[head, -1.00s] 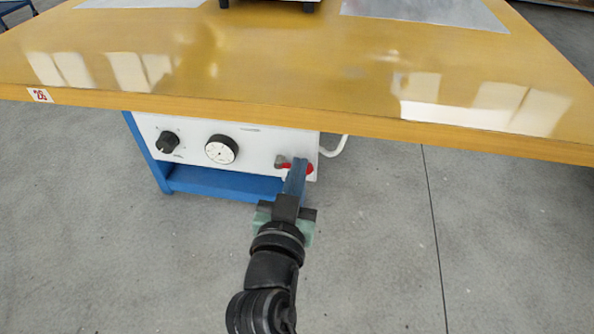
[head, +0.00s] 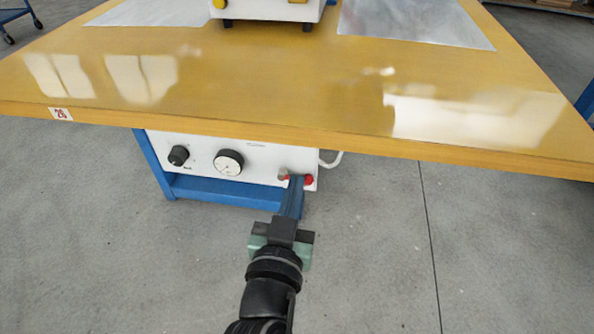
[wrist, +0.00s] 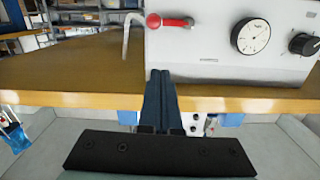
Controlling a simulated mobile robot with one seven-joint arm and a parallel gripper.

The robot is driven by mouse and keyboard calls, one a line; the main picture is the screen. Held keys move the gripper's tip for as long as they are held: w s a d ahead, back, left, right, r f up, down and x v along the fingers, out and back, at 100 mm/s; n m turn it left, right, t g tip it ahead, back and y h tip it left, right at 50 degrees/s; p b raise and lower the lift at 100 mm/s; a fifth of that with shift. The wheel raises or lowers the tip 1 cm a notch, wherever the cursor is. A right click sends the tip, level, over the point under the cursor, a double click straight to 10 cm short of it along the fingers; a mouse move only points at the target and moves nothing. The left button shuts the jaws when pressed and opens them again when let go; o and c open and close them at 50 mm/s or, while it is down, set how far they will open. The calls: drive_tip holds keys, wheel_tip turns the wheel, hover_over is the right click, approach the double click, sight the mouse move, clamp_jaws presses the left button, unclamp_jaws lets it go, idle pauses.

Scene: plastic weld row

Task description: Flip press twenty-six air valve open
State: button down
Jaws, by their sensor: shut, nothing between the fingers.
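The air valve is on the right end of the white control panel (head: 205,158) under the yellow table. It has a silver body (head: 284,173) and a red lever (head: 309,181) lying crosswise, its rounded end to the right. The wrist view, which is upside down, shows the red lever (wrist: 169,22) whole and level. My gripper (head: 296,180) is shut and empty. In the head view its fingers overlap the middle of the lever. In the wrist view the fingertips (wrist: 159,73) appear apart from the lever. A label reading 26 (head: 61,114) is on the table edge.
The table edge (head: 380,149) overhangs the panel and lies close above my fingers. A gauge (head: 229,162) and a black knob (head: 178,155) are left of the valve. A white hose (head: 331,160) bends out at right. The floor (head: 375,250) at right is clear.

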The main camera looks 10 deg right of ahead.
drive_tip(key=v, duration=0.6)
idle(0.5)
drive_tip(key=w+r+t+y+p, duration=0.1)
drive_tip(key=w+r+t+p, duration=0.15)
drive_tip(key=r, duration=1.25)
drive_tip(key=w+r+t+p, duration=0.1)
drive_tip(key=r+t+p, duration=0.15)
drive_tip(key=r, duration=1.15)
drive_tip(key=s+a+r+n+t+y+p, duration=0.2)
drive_tip(key=s+r+t, duration=0.15)
drive_tip(key=r, duration=0.75)
drive_tip(key=s+a+r+n+t+y+p, duration=0.1)
drive_tip(key=s+r+n+t+y, duration=0.2)
drive_tip(key=r, duration=0.8)
wheel_tip(320, 180, up, 36)
drive_tip(key=p, duration=3.7)
drive_tip(key=shift+s+m+g+h, duration=0.3)
drive_tip(key=shift+m+g, duration=0.05)
drive_tip(key=shift+m, duration=0.05)
drive_tip(key=shift+f, duration=0.1)
